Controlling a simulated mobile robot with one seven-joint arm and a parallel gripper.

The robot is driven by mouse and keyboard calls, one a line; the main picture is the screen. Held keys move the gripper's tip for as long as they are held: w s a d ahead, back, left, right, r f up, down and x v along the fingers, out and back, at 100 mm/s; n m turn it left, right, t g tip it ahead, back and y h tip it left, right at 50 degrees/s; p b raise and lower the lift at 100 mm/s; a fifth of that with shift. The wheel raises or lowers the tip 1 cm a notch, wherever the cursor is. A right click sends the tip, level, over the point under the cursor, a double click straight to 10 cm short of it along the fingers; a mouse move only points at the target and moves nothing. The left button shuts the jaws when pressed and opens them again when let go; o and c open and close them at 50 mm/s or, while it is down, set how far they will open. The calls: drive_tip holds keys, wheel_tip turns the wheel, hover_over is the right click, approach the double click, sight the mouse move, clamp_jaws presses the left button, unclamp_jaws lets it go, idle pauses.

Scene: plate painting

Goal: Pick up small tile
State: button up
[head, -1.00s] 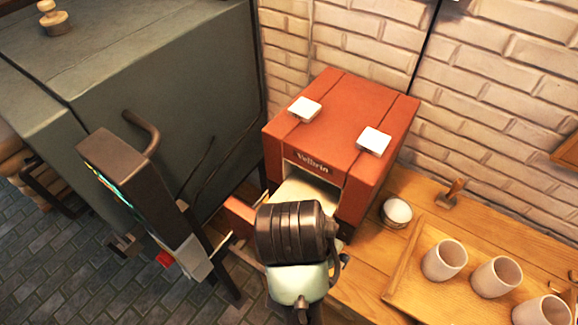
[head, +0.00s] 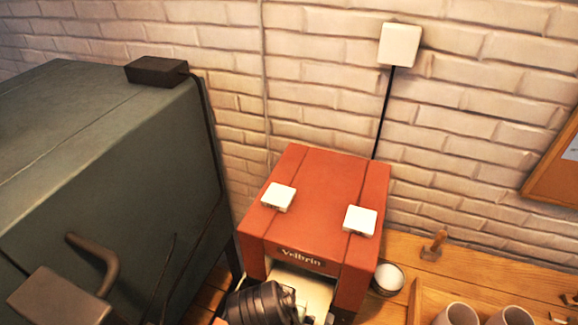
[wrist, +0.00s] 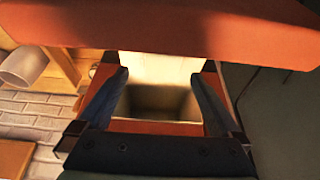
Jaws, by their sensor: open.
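Two small white square pieces, which look like tiles, lie on top of the red kiln marked "Velbrin" (head: 325,200), one at the left (head: 278,196) and one at the right (head: 360,220). I cannot tell which piece, if either, is the task's tile. A cream surface (head: 312,292) shows in the kiln's front opening. My arm's dark end is at this opening, and its fingertips are hidden in the head view. In the wrist view my gripper (wrist: 160,75) is open and empty, with a dark recess and the cream surface showing between and beyond the fingers.
A large dark green cabinet (head: 110,150) stands close on the left. On the wooden table at the right are a small white bowl (head: 388,279), a wooden peg (head: 434,246) and pale cups (head: 458,315). A brick wall (head: 470,130) closes the back.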

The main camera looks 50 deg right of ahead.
drive_tip(key=shift+w+p+x, duration=0.1)
drive_tip(key=shift+p+x, duration=0.4)
drive_tip(key=shift+x, duration=0.9)
drive_tip(key=shift+w+p+x, duration=0.15)
drive_tip(key=shift+p+x, duration=0.3)
drive_tip(key=shift+x, duration=0.9)
